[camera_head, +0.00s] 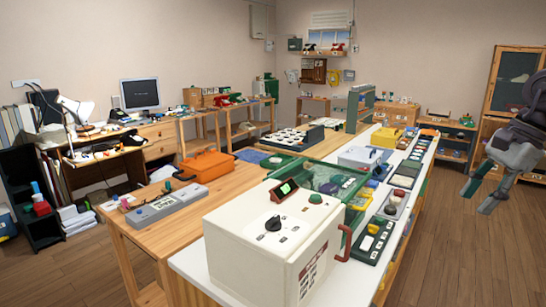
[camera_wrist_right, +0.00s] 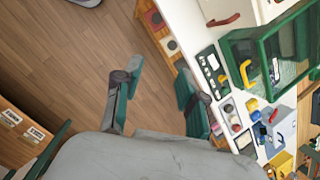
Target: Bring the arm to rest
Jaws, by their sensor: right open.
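My right gripper (camera_head: 480,198) hangs in the air at the right side of the head view, fingers pointing down and to the left. It is over the floor (camera_head: 455,245), to the right of the long white-topped counter (camera_head: 185,262) and apart from it. In the right wrist view its two green-padded fingers (camera_wrist_right: 160,92) are spread wide, with only wooden floor between them. It holds nothing. My left gripper is in neither view.
A white box with a black knob (camera_head: 272,225) stands on the counter's near end. Behind it are a green-framed case (camera_head: 320,174) and several small devices. A wooden cabinet (camera_head: 510,82) stands behind my right arm. Open floor lies between counter and arm.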

